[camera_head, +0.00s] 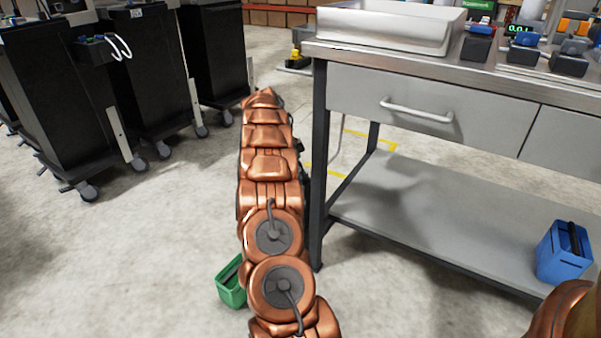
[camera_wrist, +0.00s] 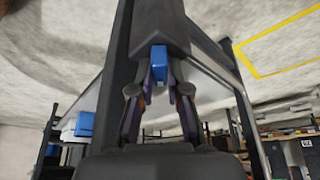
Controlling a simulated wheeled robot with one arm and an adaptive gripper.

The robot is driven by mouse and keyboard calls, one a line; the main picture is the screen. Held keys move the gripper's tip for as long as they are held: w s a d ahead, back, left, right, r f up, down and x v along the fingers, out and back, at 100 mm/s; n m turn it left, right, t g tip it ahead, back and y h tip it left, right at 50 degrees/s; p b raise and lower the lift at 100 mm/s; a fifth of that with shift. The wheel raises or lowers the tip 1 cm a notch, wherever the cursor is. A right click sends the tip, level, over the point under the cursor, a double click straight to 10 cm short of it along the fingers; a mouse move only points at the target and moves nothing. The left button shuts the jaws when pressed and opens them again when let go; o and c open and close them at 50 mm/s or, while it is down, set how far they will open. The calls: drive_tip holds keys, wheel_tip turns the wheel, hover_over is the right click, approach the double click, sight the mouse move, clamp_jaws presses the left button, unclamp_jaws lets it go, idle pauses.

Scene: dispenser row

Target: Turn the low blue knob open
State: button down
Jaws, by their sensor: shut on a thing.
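The low blue knob (camera_wrist: 159,55) shows at the upper middle of the wrist view, in front of a dark grey upright part. My gripper (camera_wrist: 159,76) reaches up from the bottom of that view, with one finger at each side of the knob. The fingers are shut on the knob and cover its lower sides. How far the knob is turned cannot be told. In the head view my copper-coloured arm stretches forward beside the workbench's left leg. It hides the knob and my gripper there.
A steel workbench (camera_head: 432,108) with drawers and a lower shelf (camera_head: 400,205) stands right of my arm. A blue bin (camera_head: 560,262) is on the shelf. A green bin (camera_head: 231,290) is on the floor close to my arm. Black wheeled cabinets (camera_head: 140,75) stand left; floor between is clear.

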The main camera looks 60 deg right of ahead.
drive_tip(key=shift+r, duration=0.1)
drive_tip(key=n+t+p, duration=0.1)
drive_tip(key=n, duration=0.1)
drive_tip(key=n+p, duration=0.1)
drive_tip(key=n, duration=0.2)
drive_tip(key=shift+s+a+t+h, duration=0.15)
drive_tip(key=shift+s+t+h, duration=0.05)
drive_tip(key=shift+t+h, duration=0.2)
drive_tip(key=shift+n+t+p, duration=0.8)
drive_tip(key=shift+n+p, duration=0.5)
drive_tip(key=shift+n, duration=0.8)
drive_tip(key=c, duration=1.1)
unclamp_jaws()
drive_tip(key=shift+c, duration=0.2)
drive_tip(key=v, duration=1.1)
drive_tip(key=shift+a+r, duration=0.3)
